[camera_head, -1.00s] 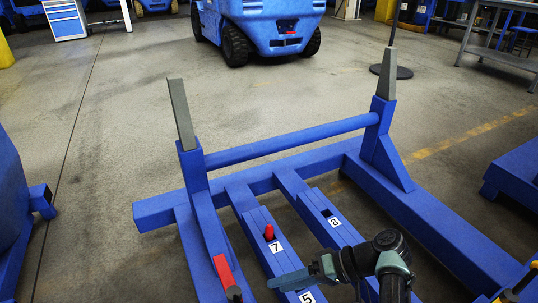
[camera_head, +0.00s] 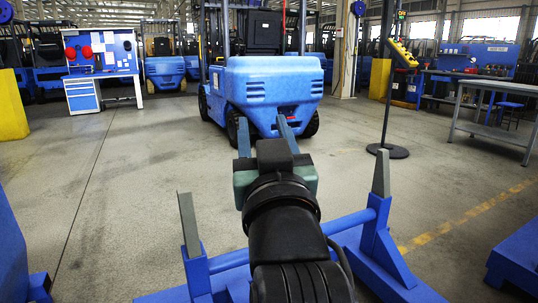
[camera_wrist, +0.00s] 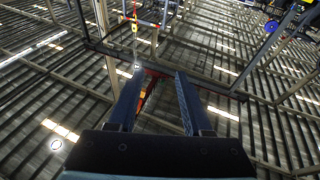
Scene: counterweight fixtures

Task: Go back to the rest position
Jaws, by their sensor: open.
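My gripper (camera_head: 266,128) is raised in front of my body in the head view, pointing away from me toward the blue forklift. Its two blue fingers are apart with nothing between them. In the wrist view my gripper (camera_wrist: 158,84) also shows open and empty, with the hall's ceiling beams and lights behind it. My black wrist and forearm cover the middle of the blue fixture frame (camera_head: 350,222) below.
The blue fixture has two upright grey-tipped posts, left (camera_head: 189,225) and right (camera_head: 381,174). A blue forklift (camera_head: 270,85) stands beyond. A stand with a round base (camera_head: 387,151) and a grey table (camera_head: 490,112) are at right.

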